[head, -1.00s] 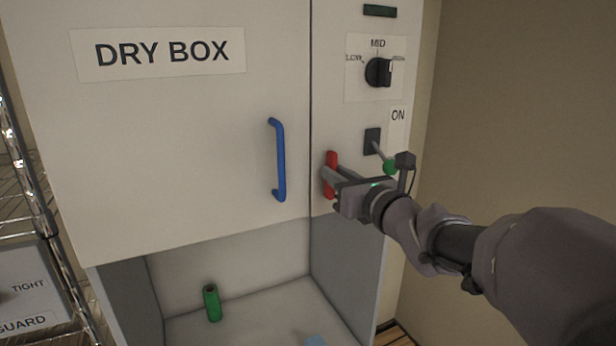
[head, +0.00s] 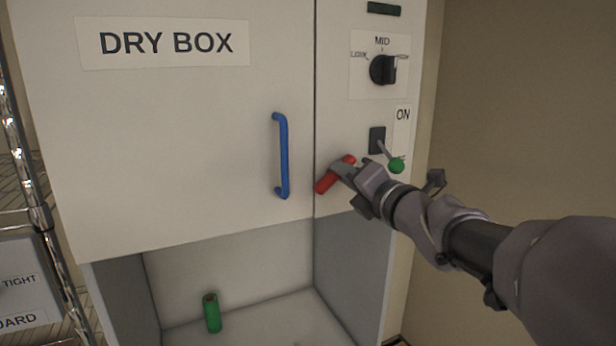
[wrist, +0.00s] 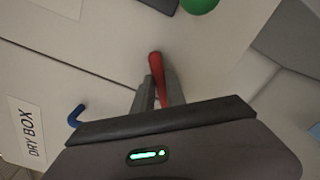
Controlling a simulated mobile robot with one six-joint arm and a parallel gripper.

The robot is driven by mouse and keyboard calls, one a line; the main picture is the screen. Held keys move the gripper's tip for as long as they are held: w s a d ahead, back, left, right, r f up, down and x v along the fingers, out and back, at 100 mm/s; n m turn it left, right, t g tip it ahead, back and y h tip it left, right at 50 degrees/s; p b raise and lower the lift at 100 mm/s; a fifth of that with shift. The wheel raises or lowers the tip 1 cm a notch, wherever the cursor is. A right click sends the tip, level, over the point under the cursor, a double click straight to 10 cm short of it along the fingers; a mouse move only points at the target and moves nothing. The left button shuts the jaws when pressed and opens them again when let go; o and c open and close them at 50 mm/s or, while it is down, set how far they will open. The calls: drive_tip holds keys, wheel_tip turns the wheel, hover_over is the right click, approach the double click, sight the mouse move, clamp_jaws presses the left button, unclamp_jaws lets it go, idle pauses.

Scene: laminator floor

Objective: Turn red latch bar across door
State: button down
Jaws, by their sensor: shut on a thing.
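The red latch bar (head: 325,183) is on the cabinet's right panel, just right of the door seam. It is tilted, its lower left end close to the seam and its upper right end by my gripper. My gripper (head: 345,172) is shut on the bar, and its fingers hide the bar's middle. In the wrist view the red bar (wrist: 156,68) runs between the fingers of my gripper (wrist: 160,92). The white DRY BOX door (head: 180,130) with a blue handle (head: 282,155) is left of the bar and looks closed against the seam.
A lever with a green knob (head: 396,166) sticks out just above my gripper, close to my wrist. A black dial (head: 383,70) is higher up. A green cylinder (head: 212,313) stands in the open bay below the door. A wire rack (head: 35,160) is at the left.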

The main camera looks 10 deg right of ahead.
drive_tip(key=shift+d+f+m, duration=0.1)
drive_tip(key=shift+f+m, duration=0.05)
drive_tip(key=shift+m, duration=1.65)
drive_tip(key=shift+f+m, duration=0.15)
drive_tip(key=shift+m, duration=1.65)
drive_tip(key=c, duration=1.4)
unclamp_jaws()
drive_tip(key=shift+o, duration=0.2)
drive_tip(key=v, duration=1.7)
drive_tip(key=shift+s, duration=0.2)
